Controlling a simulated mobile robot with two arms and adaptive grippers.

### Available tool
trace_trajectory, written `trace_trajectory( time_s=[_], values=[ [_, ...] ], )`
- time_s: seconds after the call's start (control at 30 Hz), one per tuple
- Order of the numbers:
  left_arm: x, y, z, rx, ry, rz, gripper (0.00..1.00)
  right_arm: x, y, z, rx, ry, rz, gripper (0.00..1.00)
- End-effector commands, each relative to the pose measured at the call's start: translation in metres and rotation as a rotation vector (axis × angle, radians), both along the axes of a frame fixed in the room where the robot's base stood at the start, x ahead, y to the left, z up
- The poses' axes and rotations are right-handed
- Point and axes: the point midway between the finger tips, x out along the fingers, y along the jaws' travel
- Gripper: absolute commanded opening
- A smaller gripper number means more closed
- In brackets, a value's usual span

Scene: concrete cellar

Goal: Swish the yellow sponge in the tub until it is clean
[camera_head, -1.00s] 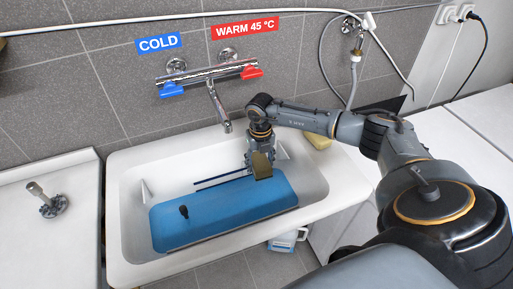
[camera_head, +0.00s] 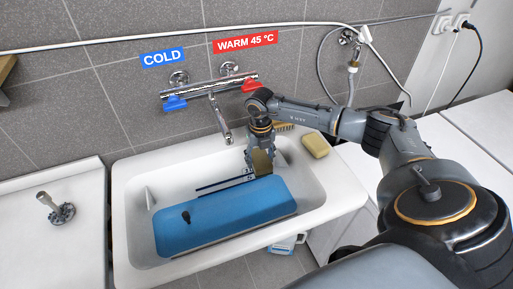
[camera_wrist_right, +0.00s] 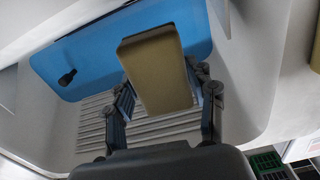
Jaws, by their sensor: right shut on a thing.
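The tub is a white sink (camera_head: 130,215) below the wall tap. A large blue body (camera_head: 215,218) with a black knob-like piece lies in it; I cannot tell whether it is water or a solid thing. My right gripper (camera_head: 260,161) is over the tub's back right part, pointing down, shut on the dull yellow sponge (camera_head: 263,165). In the right wrist view the sponge (camera_wrist_right: 157,68) sits between both fingers, in front of the blue body (camera_wrist_right: 100,50). I cannot tell whether it touches it. My left gripper is out of view.
A pale yellow block (camera_head: 316,145) and a brush (camera_head: 284,126) lie on the sink's right back rim. The mixer tap (camera_head: 210,90) with its spout hangs over the back. A metal fitting (camera_head: 57,211) stands on the left counter. Ribs (camera_wrist_right: 170,128) show inside the tub.

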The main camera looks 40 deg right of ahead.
Motion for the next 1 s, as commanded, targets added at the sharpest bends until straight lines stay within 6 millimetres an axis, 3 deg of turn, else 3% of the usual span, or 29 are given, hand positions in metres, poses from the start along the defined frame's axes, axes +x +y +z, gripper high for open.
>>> trace_trajectory(
  time_s=[0.03, 0.5, 1.0],
  values=[
    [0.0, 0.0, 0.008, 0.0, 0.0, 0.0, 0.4, 0.0, 0.0, 0.01, 0.0, -0.001, 0.0, 0.3],
    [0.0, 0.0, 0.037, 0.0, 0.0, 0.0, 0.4, 0.0, 0.0, 0.053, 0.0, 0.0, 0.001, 0.3],
    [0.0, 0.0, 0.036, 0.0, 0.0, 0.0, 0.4, 0.0, 0.0, 0.053, 0.0, 0.0, 0.0, 0.3]
  ],
)
